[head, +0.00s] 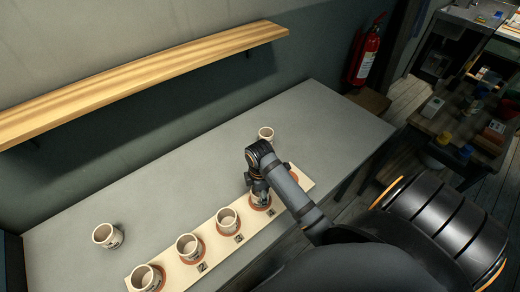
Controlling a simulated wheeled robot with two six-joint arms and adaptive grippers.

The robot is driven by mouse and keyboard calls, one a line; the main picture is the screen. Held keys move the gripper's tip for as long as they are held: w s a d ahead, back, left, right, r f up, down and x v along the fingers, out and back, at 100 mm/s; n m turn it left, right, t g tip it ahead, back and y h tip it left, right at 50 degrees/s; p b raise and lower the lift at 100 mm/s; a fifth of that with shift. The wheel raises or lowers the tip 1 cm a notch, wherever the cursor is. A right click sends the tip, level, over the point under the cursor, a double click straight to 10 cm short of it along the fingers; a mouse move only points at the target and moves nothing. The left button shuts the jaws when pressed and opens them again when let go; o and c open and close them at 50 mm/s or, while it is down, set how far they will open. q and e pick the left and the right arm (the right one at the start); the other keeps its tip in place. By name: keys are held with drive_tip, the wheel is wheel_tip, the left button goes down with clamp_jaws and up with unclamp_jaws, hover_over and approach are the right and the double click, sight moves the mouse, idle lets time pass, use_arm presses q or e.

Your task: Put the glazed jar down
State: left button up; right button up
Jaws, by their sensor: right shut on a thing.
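My right gripper (259,189) points down over the pale board (175,262) and is shut on a glazed jar (260,200). The jar is whitish and looks upright, at or just above a reddish-brown round saucer on the board. The gripper partly hides the jar, so I cannot tell whether its base touches. Similar jars stand on saucers along the board: one at the near left end (145,277), one beside it (188,245) and one just left of the gripper (227,219). My left gripper is not in view.
One jar (107,236) stands on the grey table (165,187) at the left, and another (266,134) behind my right arm. Part of a reddish-brown saucer (294,175) shows right of the arm. A wooden shelf (140,83) runs along the wall. The table's back middle is clear.

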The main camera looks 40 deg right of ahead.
drive_tip(key=shift+c, duration=0.6)
drive_tip(key=shift+s+r, duration=0.1)
drive_tip(key=shift+s, duration=0.05)
drive_tip(key=o, duration=1.4)
drive_tip(key=shift+f, duration=0.2)
drive_tip(key=shift+r, duration=0.15)
use_arm(q)
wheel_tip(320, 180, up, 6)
drive_tip(key=p, duration=0.6)
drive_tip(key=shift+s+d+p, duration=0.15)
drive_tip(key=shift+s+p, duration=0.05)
drive_tip(key=shift+p, duration=0.1)
use_arm(e)
wheel_tip(320, 180, up, 12)
drive_tip(key=shift+r, duration=0.1)
